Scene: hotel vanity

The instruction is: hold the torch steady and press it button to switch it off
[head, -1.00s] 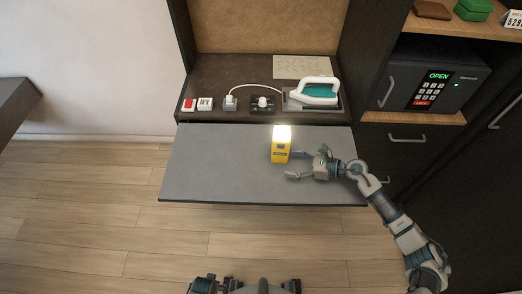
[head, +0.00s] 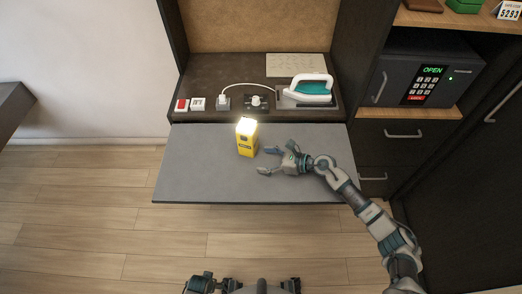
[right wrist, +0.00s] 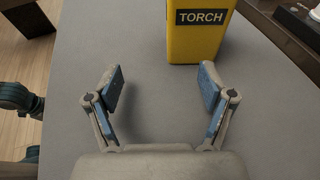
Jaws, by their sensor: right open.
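The yellow torch (head: 246,140) stands on the grey pull-out shelf in the head view, with its top glowing bright. It looks slightly tilted or turned. My right gripper (head: 267,160) is open and empty, just to the right and front of the torch. In the right wrist view the torch (right wrist: 197,35) shows its black TORCH label, ahead of the open fingers (right wrist: 161,85) and nearer the right one. The torch is not between the fingers. Its button cannot be made out. My left gripper is not in view.
The grey shelf (head: 200,175) is otherwise bare. A safe (head: 425,80) is at the right.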

